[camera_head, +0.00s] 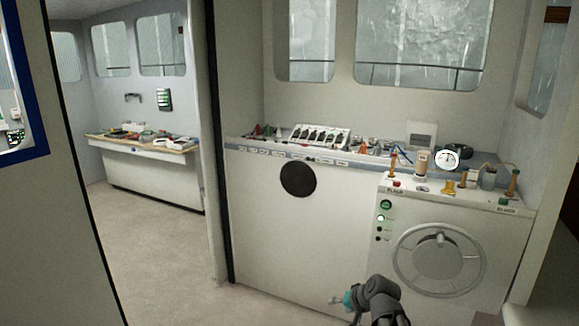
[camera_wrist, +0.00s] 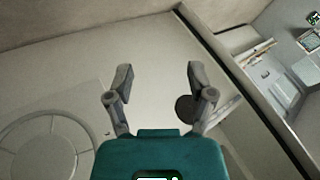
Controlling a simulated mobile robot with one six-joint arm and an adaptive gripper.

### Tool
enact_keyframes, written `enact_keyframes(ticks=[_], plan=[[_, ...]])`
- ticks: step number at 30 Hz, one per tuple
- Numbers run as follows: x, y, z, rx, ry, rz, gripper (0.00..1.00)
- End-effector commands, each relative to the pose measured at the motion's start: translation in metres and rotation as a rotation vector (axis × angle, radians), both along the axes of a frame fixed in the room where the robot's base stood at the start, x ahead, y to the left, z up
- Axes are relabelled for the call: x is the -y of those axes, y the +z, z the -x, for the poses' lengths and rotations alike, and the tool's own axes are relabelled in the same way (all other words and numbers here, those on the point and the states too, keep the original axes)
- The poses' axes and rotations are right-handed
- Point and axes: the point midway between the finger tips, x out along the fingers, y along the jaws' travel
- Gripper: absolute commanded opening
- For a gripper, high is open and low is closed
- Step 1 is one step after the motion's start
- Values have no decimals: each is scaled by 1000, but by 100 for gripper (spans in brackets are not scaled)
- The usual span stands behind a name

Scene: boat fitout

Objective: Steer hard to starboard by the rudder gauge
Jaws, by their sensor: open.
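The steering wheel, a grey ring with a hub and a small dark knob at its top (camera_head: 440,258), is on the front of the white console at the right. The wheel also shows in the wrist view (camera_wrist: 45,150) at the lower left. A round white gauge (camera_head: 447,160) stands on the console top above the wheel; its needle reading is too small to tell. My gripper (camera_wrist: 158,80) is open and empty, with its fingers apart, in front of the console. In the head view my gripper (camera_head: 345,300) is low, left of the wheel and apart from it.
The console top (camera_head: 345,165) carries switches, levers, a brass bell-shaped item (camera_head: 448,188) and bottles. A black round disc (camera_head: 298,179) is on the console front. A doorway at left opens to a workbench (camera_head: 150,170). The floor (camera_head: 165,240) there is clear.

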Motion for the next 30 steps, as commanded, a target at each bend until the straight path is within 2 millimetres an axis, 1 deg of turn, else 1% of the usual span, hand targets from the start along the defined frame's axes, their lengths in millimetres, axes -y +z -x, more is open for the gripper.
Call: enact_keyframes(ticks=[1, 6, 9, 12, 15, 18, 30], plan=[[-3, -5, 15, -50, 38, 53, 70], [1, -23, 61, -231, 143, 245, 70], [8, -28, 85, -328, 182, 344, 70], [14, -30, 103, -403, 206, 422, 70], [19, -30, 114, -452, 217, 471, 70], [21, -30, 119, -476, 222, 496, 70], [22, -30, 120, -481, 222, 501, 70]])
